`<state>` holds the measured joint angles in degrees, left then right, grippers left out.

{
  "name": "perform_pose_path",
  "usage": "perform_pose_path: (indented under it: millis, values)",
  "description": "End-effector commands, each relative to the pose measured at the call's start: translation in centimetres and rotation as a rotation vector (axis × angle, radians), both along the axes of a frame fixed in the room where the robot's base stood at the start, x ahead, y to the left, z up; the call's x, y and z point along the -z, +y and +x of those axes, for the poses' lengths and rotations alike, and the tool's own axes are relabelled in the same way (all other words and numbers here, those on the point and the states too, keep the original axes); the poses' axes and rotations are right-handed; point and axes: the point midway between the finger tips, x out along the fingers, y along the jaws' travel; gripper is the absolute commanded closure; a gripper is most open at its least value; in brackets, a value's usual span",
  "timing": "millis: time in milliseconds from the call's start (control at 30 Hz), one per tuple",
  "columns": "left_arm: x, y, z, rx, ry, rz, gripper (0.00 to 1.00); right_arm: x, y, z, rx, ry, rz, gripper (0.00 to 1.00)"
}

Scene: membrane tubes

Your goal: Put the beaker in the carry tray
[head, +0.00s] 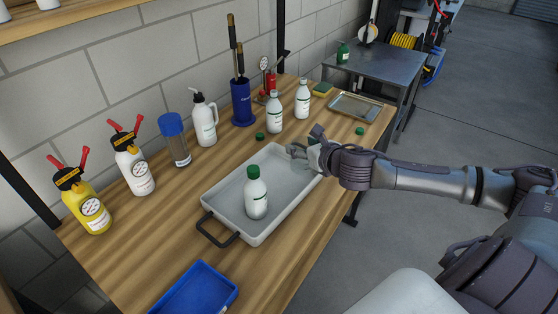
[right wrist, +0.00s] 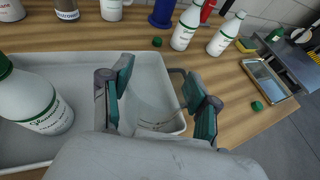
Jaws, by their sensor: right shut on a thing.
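The carry tray (head: 225,187) is a pale grey tray with dark handles on the wooden bench; its wall also shows in the right wrist view (right wrist: 90,57). A white bottle with a green cap (head: 257,195) stands in it, left of my right gripper in the wrist view (right wrist: 40,110). My right gripper (head: 302,152) is at the tray's far right end, shut on a clear beaker (right wrist: 155,122). The beaker is nearly see-through, between the fingers and over the tray's inside; I cannot tell whether it touches the floor. My left gripper is not in view.
Two white bottles (head: 275,113) stand behind the tray, near a blue holder (head: 242,103). A pump bottle (head: 203,120), a blue-capped container (head: 175,140) and wash bottles line the wall side. A blue bin (head: 200,290) sits in front; a metal tray (head: 355,107) is at the far end.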

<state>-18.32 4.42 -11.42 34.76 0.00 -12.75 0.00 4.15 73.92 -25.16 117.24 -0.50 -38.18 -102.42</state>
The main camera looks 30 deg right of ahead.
Motion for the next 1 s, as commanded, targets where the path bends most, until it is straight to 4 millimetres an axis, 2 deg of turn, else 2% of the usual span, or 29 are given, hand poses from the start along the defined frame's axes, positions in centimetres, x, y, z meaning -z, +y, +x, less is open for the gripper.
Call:
perform_pose_path:
  millis: [100, 200, 300, 400, 567, 800, 1000]
  values:
    - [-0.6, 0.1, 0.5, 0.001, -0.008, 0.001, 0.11, 1.1, 1.0, 2.2, 0.003, -0.005, 0.008, 0.74]
    - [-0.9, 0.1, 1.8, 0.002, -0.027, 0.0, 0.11, 2.3, 1.7, 4.0, 0.002, -0.002, 0.007, 0.74]
    - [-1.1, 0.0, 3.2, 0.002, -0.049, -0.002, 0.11, 3.3, 2.3, 5.4, 0.001, -0.002, 0.004, 0.74]
    - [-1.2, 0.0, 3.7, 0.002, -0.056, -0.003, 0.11, 3.9, 2.7, 6.2, -0.001, -0.001, 0.001, 0.74]
    - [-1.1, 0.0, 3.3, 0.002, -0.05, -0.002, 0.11, 4.9, 2.8, 6.5, 0.0, 0.002, -0.001, 0.74]
    - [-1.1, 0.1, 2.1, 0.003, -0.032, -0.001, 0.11, 8.1, 2.7, 6.4, 0.001, 0.003, 0.001, 0.74]
    - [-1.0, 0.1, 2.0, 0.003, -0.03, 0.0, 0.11, 8.2, 2.7, 6.5, -0.001, 0.0, -0.003, 0.74]
